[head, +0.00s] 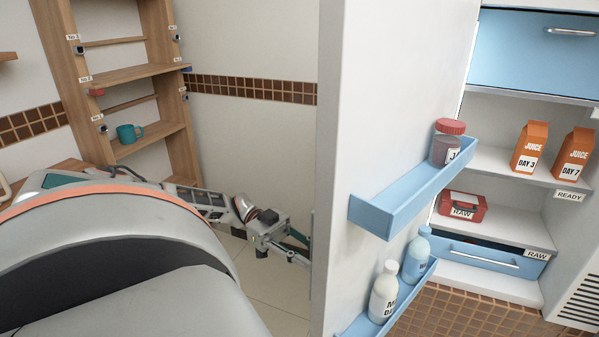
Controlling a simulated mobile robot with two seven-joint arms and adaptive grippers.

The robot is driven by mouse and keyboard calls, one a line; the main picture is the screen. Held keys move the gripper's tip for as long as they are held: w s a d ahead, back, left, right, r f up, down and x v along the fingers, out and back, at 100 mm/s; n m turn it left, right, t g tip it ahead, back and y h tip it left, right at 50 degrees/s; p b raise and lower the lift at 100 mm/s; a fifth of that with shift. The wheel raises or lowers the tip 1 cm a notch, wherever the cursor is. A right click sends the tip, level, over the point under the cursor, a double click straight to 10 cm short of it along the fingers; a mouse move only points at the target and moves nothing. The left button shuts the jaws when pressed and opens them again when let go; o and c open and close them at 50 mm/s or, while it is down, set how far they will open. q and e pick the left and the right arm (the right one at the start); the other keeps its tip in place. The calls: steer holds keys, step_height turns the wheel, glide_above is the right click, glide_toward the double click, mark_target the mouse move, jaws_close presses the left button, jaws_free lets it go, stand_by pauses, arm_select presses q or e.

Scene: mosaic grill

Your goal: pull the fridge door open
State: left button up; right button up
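The white fridge door (370,110) stands swung open, with its inner face and blue shelves toward me. The fridge interior (510,110) shows to the right of it. My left gripper (301,250) is at the door's free edge, on its outer side, with the fingertips close to the edge or partly behind it. I cannot tell whether it touches the door or is open or shut. The handle is hidden behind the door. My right gripper is not in view.
Blue door bins hold a red-lidded jar (448,143) and bottles (384,292). Inside are juice cartons (530,147), a red box (463,206) and blue drawers (535,48). A wooden shelf (130,75) with a teal mug (129,133) stands at left. Floor (275,290) shows left of the door.

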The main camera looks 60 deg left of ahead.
arm_select(q)
steer(key=v, duration=1.1)
steer(key=shift+a, duration=0.25)
steer(key=shift+s, duration=0.1)
